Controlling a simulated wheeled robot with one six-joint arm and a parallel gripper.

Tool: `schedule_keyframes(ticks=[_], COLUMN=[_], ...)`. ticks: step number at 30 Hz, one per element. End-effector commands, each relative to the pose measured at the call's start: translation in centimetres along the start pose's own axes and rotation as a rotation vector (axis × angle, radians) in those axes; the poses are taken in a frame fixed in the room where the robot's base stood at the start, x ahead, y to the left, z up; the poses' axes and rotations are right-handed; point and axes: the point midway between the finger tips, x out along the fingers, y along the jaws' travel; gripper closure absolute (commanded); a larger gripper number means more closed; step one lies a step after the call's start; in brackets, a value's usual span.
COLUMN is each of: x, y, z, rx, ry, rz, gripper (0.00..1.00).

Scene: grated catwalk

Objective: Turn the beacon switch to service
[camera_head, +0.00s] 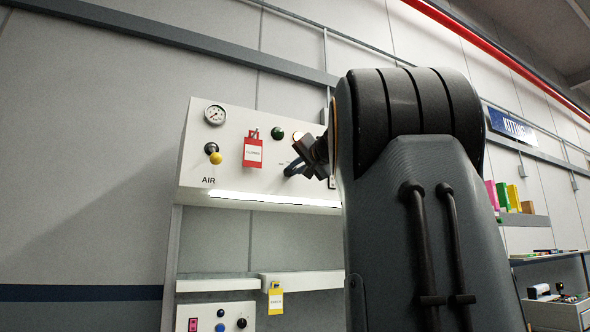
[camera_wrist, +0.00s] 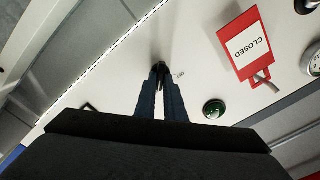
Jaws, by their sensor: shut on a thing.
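My gripper (camera_head: 292,168) reaches the white panel (camera_head: 230,180) from the right. In the wrist view my gripper's two fingers (camera_wrist: 159,85) are closed around a small dark knob (camera_wrist: 159,66) on the panel face. I take the knob to be the beacon switch. The fingers hide most of it, so its setting cannot be read. A small mark beside it in the wrist view is too small to read. In the head view the knob cannot be told apart from the dark fingers.
A red CLOSED tag (camera_wrist: 246,45) hangs close by, next to a green button (camera_wrist: 214,108). A pressure gauge (camera_head: 214,114) and a yellow-tipped AIR valve (camera_head: 214,155) are at the panel's left. Below are a shelf, a yellow tag (camera_head: 275,300) and a smaller control panel (camera_head: 217,317).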

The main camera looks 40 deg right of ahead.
Motion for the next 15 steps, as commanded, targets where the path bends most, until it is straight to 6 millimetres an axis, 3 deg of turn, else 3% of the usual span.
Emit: schedule_keyframes(ticks=[3,4,7,15], x=[-0.01,-0.01,-0.01,-0.04], y=[0.0,0.0,0.0,-0.01], z=[-0.06,-0.05,-0.05,-0.02], rx=[0.001,0.001,0.001,0.0], ry=[0.002,0.002,0.001,0.001], rz=[0.0,0.0,0.0,0.0], gripper=[1.0,0.87,0.72,0.72])
